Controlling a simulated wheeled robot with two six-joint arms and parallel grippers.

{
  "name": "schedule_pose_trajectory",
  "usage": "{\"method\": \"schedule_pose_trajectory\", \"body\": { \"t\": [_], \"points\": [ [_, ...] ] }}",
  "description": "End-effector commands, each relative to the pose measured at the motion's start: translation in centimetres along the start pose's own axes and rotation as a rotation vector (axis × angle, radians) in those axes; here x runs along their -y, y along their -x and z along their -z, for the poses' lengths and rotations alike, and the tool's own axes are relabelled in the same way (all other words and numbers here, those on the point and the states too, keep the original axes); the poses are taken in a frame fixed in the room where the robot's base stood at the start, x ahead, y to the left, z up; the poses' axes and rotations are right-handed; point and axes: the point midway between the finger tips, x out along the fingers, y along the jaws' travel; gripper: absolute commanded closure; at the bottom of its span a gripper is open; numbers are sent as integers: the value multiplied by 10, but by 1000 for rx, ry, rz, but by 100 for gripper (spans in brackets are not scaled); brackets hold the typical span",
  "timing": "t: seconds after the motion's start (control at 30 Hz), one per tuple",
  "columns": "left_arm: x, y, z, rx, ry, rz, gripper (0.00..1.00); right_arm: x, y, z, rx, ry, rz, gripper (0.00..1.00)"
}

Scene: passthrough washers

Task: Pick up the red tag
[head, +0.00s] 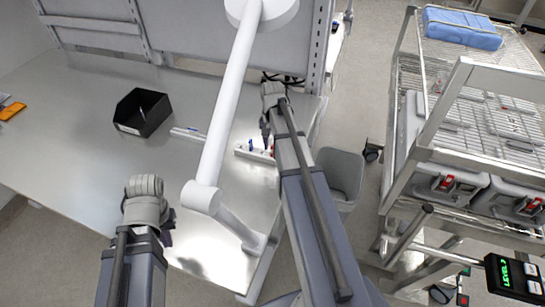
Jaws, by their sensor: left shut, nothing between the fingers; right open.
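A small red piece (272,152), which looks like the red tag, stands in a white strip-shaped holder (243,153) at the right part of the steel table. It is tiny here and partly covered by my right arm. A small blue piece (250,145) stands beside it in the same holder. My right gripper (265,138) is open and points down just above the holder, between the blue and red pieces. I cannot tell whether it touches either. My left gripper (168,236) is shut and empty over the front of the table, largely hidden by its own wrist.
A black bin (143,111) and a flat white strip (189,134) are on the steel table (75,120). A white post lamp (230,100) rises between my arms. A grey waste bin (341,175) and a wire cart (470,120) stand at right. The table's left is mostly clear.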

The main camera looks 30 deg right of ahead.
Motion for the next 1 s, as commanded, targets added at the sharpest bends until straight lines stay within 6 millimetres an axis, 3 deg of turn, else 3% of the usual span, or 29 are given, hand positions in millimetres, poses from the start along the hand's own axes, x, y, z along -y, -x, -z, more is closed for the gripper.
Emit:
{"method": "schedule_pose_trajectory", "body": {
  "t": [0.03,0.3,0.7,1.0],
  "points": [
    [-1,-8,0,0,0,0,100,0,-8,0,0,0,0,55],
    [-1,-6,0,0,0,0,100,0,-6,0,0,1,0,55],
    [-1,-6,0,0,0,0,100,0,-6,0,0,1,0,100],
    [-1,-6,0,0,0,0,100,0,-6,0,0,1,0,100]
  ]
}}
